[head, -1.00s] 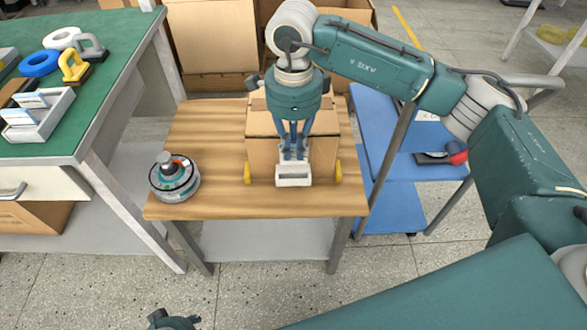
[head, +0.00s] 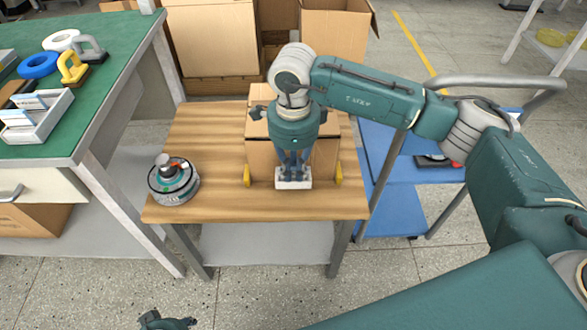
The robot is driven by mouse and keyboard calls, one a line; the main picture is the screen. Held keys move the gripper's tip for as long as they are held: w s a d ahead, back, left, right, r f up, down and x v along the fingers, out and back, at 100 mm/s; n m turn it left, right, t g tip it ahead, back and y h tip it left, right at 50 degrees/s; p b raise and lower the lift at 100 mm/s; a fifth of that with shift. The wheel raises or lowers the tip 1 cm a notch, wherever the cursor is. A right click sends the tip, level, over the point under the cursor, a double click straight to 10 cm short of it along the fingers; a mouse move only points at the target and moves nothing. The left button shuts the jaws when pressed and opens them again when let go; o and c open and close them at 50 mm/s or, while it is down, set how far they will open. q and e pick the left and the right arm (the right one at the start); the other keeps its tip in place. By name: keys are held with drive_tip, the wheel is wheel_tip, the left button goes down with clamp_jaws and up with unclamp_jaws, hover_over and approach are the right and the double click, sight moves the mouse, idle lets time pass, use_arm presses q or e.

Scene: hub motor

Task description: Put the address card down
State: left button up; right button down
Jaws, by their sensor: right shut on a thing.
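My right gripper (head: 293,172) points down in front of a cardboard box (head: 262,158) on the wooden table (head: 215,140). It is shut on the address card (head: 304,184), a small pale piece whose middle is partly hidden by the fingers. The card is at the box's front side, low down near the tabletop. I cannot tell whether it touches the table or the box. My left gripper (head: 166,321) shows only in part at the bottom edge, and its jaws cannot be made out.
A round hub motor (head: 174,181) sits at the table's left. Yellow pieces (head: 246,176) stand at both sides of the box. A green bench (head: 100,110) at left holds a tray of cards (head: 38,125) and tape rolls. A blue cart (head: 397,212) is at right.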

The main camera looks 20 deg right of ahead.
drive_tip(key=c, duration=2)
unclamp_jaws()
drive_tip(key=shift+c, duration=0.2)
use_arm(q)
drive_tip(key=shift+w+r, duration=0.25)
drive_tip(key=shift+r, duration=0.2)
use_arm(e)
drive_tip(key=shift+r, duration=0.1)
